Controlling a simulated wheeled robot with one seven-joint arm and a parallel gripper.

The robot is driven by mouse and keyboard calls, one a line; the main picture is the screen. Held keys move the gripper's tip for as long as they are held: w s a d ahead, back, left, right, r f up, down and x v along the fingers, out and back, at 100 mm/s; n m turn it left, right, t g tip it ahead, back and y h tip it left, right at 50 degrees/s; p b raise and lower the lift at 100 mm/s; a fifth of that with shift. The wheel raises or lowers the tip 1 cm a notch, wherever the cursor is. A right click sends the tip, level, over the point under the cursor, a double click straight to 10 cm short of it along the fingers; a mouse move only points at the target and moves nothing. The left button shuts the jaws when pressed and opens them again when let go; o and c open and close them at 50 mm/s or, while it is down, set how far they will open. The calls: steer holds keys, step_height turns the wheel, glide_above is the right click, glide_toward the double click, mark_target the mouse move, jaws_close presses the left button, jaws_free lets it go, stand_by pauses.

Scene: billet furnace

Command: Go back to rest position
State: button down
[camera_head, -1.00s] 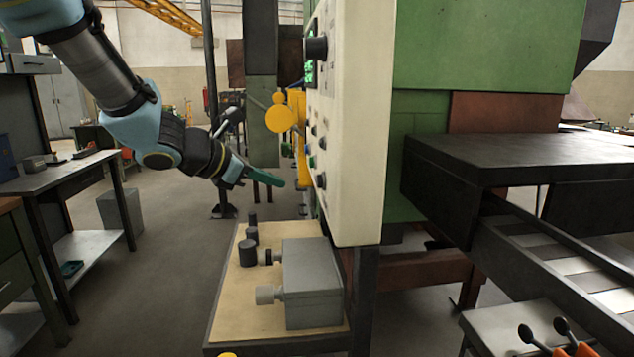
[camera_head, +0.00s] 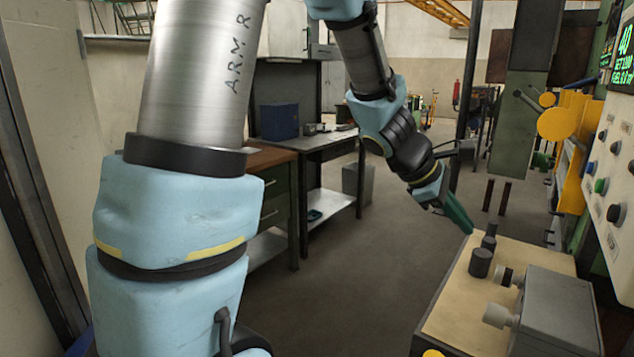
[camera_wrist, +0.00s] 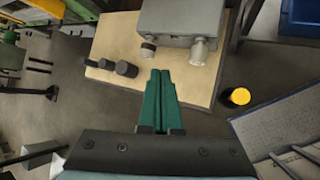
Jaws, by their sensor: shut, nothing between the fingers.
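My gripper (camera_head: 458,216) has green fingers and hangs at the end of my blue and silver arm, near the left edge of the wooden-topped stand in the head view. In the wrist view its two green fingers (camera_wrist: 159,76) lie together, shut with nothing between them. They point toward the grey box (camera_wrist: 184,22) with knobs on the stand, apart from it as far as I can tell. The control panel (camera_head: 611,160) with buttons and a green display is at the far right of the head view.
The wooden-topped stand (camera_head: 447,318) bears the grey box (camera_head: 556,318) and dark cylinders (camera_head: 480,262). A workbench (camera_head: 335,140) with a blue bin (camera_head: 279,121) stands left of my gripper. Open floor (camera_head: 345,270) lies between bench and stand. A wall (camera_head: 30,180) is close at left.

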steer(key=a+f+m+y, duration=0.2)
steer(key=a+m, duration=0.1)
steer(key=a, duration=0.8)
steer(key=a+f+m+t+y, duration=0.1)
steer(key=a+f+m+y, duration=0.2)
steer(key=a, duration=0.9)
steer(key=a+f+m+y, duration=0.3)
steer(key=a+m, duration=0.2)
steer(key=a, duration=0.6)
steer(key=shift+a, duration=0.15)
steer(key=shift+s, duration=0.1)
